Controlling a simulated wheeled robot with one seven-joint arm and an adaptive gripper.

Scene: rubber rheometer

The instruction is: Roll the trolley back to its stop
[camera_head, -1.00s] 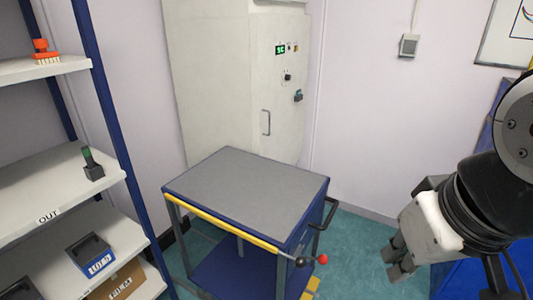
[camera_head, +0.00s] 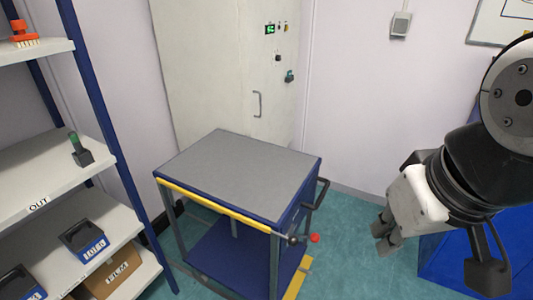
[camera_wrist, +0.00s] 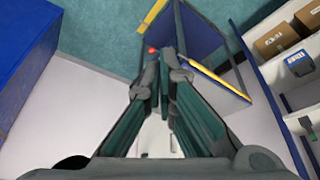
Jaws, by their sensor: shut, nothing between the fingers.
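The trolley has a grey top (camera_head: 236,168), a blue frame, a yellow front edge strip and a blue lower shelf (camera_head: 225,257). It stands on the floor in front of the white cabinet. In the wrist view, the fingers (camera_wrist: 167,62) point toward the trolley (camera_wrist: 205,45), with the red knob (camera_wrist: 152,50) showing near the fingertips.
A white cabinet (camera_head: 215,75) with a green display stands behind the trolley. A shelf rack (camera_head: 80,150) with boxes is on the left. A blue object (camera_head: 450,262) is at right. Yellow floor marking (camera_head: 297,278) lies by the trolley's front right; teal floor is clear right of it.

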